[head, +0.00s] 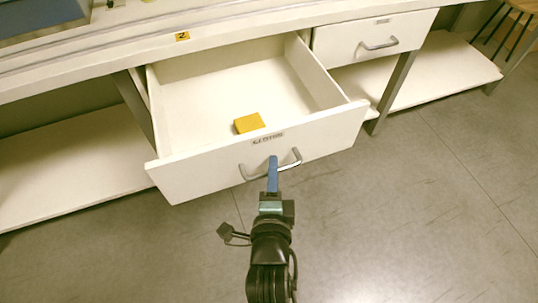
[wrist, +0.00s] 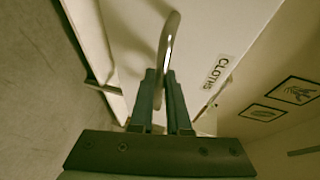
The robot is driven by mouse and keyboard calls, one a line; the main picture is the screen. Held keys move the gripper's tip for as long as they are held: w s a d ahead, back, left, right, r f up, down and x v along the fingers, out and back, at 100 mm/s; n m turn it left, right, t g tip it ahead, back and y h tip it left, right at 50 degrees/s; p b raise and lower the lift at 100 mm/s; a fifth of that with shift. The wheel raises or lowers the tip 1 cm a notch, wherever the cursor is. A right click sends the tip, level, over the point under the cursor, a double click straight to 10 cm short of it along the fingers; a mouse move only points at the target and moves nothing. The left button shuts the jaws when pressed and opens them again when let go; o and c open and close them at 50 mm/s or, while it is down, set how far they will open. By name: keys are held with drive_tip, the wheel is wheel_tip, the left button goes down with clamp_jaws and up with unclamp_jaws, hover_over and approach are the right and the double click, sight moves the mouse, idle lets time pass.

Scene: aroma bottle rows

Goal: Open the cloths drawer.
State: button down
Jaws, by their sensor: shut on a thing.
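The cloths drawer (head: 205,177) is pulled far out from under the bench in the head view, its front labelled CLOTHS. A folded yellow cloth or block (head: 249,123) lies inside it, near the front; the rest of the drawer floor is bare. My gripper (head: 272,166) is at the middle of the drawer front, shut on the metal handle (head: 291,164). In the wrist view, the two fingers of my gripper (wrist: 165,80) close around the handle (wrist: 170,35), and the CLOTHS label (wrist: 217,71) shows to the right.
A second, shut drawer (head: 350,42) with its own handle is to the right. Low white shelves (head: 70,185) run under the bench (head: 110,65). A stool (head: 515,20) stands at the far right. The grey floor (head: 430,220) in front is clear.

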drive_tip(key=shift+s+d, duration=0.2)
drive_tip(key=shift+s, duration=0.4)
drive_tip(key=c, duration=1.2)
unclamp_jaws()
drive_tip(key=shift+o, duration=0.2)
drive_tip(key=shift+s, duration=0.1)
drive_tip(key=p+v, duration=0.3)
drive_tip(key=v, duration=0.9)
drive_tip(key=shift+s, duration=0.4)
drive_tip(key=shift+r, duration=0.15)
